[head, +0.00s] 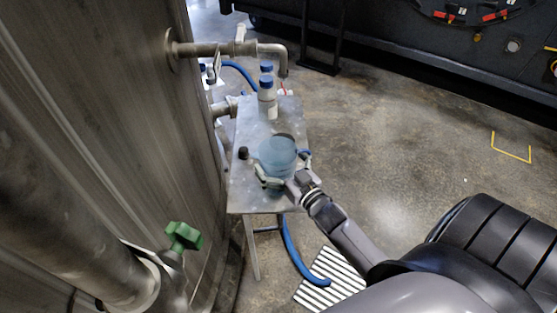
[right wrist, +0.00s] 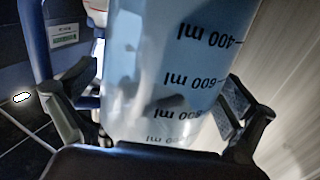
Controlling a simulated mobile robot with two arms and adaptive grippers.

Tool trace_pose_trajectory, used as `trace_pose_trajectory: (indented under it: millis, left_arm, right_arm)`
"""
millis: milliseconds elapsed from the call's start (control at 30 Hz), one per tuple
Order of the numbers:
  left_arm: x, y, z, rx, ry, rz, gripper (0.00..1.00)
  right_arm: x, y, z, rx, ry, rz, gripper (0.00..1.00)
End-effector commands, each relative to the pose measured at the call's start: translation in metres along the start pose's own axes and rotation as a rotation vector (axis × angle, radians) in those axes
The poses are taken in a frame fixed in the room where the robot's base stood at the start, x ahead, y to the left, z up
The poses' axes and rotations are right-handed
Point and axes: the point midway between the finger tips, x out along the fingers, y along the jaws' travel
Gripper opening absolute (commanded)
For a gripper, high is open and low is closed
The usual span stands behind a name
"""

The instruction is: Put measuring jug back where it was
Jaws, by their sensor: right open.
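The measuring jug (head: 278,152) is a translucent blue vessel on the small metal table (head: 252,198) in the head view. In the right wrist view the jug (right wrist: 165,75) fills the middle, with upside-down ml marks on its wall. My right gripper (head: 275,180) is at the jug's near side. Its open fingers (right wrist: 155,100) stand to the left and right of the jug, with a visible gap at the left finger. The jug's underside is hidden by my gripper in the head view. My left gripper is not in view.
White bottles with blue caps (head: 267,92) stand behind the jug on the table. A metal pipe with a tap (head: 240,48) reaches over the table's far end. A large metal tank wall (head: 130,90) borders the left. A blue hose (head: 297,262) hangs by the table.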

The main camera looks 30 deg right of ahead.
Motion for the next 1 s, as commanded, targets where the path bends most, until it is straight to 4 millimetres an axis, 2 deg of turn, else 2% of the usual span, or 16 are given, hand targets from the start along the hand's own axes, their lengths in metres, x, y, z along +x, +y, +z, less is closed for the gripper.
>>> trace_pose_trajectory:
  millis: [267, 367, 700, 833, 1000]
  left_arm:
    - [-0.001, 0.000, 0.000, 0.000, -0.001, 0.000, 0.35]
    - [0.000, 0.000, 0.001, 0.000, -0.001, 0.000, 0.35]
    - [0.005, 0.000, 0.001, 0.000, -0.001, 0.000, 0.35]
    - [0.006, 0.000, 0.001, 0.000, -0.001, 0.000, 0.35]
    - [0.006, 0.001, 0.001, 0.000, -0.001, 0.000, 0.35]
  right_arm:
    - [-0.004, 0.000, -0.002, -0.001, -0.001, 0.000, 1.00]
    - [-0.018, 0.000, -0.001, 0.001, -0.004, 0.000, 1.00]
    - [-0.090, 0.000, -0.001, 0.001, -0.004, 0.001, 1.00]
    - [-0.108, 0.000, -0.001, 0.000, -0.003, 0.001, 1.00]
    - [-0.119, 0.000, -0.003, -0.001, 0.000, 0.001, 1.00]
